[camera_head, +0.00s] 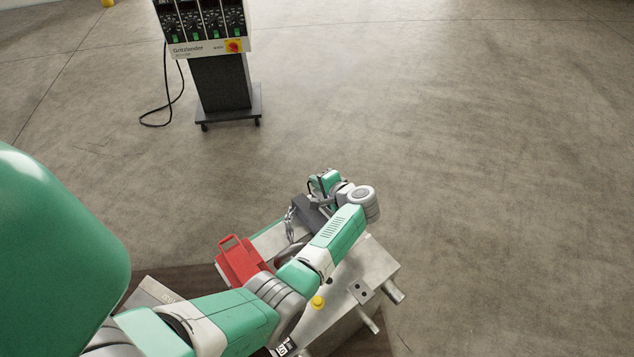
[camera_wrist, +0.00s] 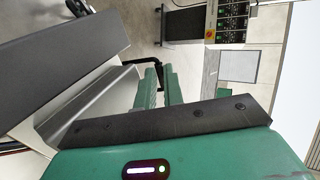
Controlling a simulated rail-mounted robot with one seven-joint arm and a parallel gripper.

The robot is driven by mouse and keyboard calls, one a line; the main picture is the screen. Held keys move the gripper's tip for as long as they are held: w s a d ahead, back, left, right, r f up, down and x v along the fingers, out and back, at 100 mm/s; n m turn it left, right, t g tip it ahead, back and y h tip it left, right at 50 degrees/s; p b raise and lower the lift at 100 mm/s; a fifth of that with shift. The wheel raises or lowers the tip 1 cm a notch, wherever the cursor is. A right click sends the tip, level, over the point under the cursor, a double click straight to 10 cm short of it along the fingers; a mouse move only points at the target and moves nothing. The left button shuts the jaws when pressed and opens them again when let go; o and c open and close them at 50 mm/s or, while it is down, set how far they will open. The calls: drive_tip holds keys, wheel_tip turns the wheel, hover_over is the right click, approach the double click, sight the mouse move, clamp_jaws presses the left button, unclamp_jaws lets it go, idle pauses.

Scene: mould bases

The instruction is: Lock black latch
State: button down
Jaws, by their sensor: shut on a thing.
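In the wrist view, the two green fingers of my gripper (camera_wrist: 160,72) stand close together. A thin black bent part, which looks like the black latch (camera_wrist: 131,62), reaches in from the left to the fingertips. My gripper is shut on it. The latch's far end and exact angle are hidden by the fingers. In the head view, my gripper (camera_head: 322,183) is at the far end of the metal mould base (camera_head: 376,262), and my arm hides much of the base.
A dark grey bar (camera_head: 308,211) lies close beside my gripper and fills the left of the wrist view (camera_wrist: 60,58). A chain (camera_head: 290,225) and a red part (camera_head: 240,261) are on the mould base. A control cabinet (camera_head: 220,82) stands behind; the floor between is clear.

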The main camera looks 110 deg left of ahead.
drive_tip(key=c, duration=1.5)
unclamp_jaws()
drive_tip(key=shift+f, duration=0.1)
